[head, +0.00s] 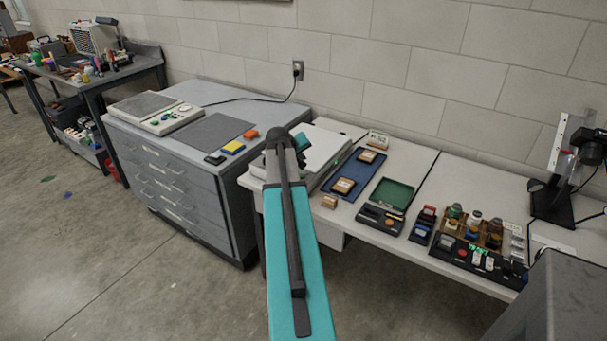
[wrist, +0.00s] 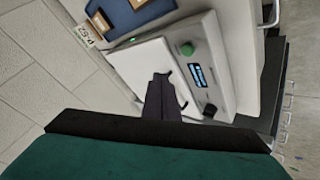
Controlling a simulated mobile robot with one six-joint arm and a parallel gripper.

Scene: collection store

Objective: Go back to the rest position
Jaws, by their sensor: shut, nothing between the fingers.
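My gripper (wrist: 161,78) shows in the wrist view as dark fingers, closed together with nothing between them. It is over the pale top of a white device (wrist: 135,62) with a small lit display, a green knob and a black knob. I cannot tell the height of the gap between them. In the head view my teal arm reaches up the middle, and the same white device (head: 325,147) shows partly behind its far end. The fingers are hidden or too small to tell there.
A blue tray (head: 357,188) with small boxed items, a green-lined case (head: 391,193) and a rack of jars (head: 478,230) stand on the white table to the right. A grey drawer cabinet (head: 165,178) is on the left. The floor in front of it is clear.

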